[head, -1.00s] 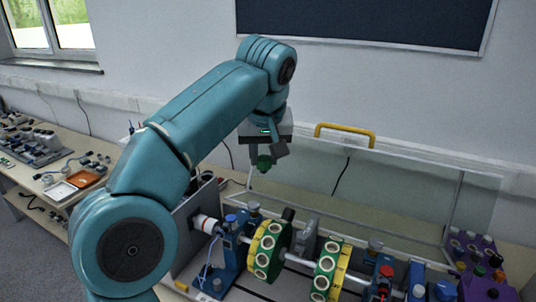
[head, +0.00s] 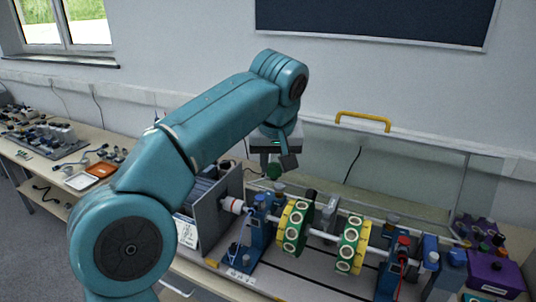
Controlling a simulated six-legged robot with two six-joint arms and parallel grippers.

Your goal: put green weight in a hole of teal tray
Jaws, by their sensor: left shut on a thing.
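My left gripper (head: 276,164) hangs from the teal arm in the middle of the head view, pointing down. It is shut on a small green weight (head: 273,171), which shows just under the fingers. The weight is held in the air, in front of the clear guard and above the left end of the shaft machine. I cannot pick out a teal tray in this view. My right gripper is not in view.
The machine has two green and yellow discs (head: 293,227) on a shaft, with a grey upright plate (head: 222,212) at its left. A clear guard with a yellow handle (head: 363,121) stands behind. A purple box (head: 494,276) is at right. An orange tray (head: 101,170) lies on the left bench.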

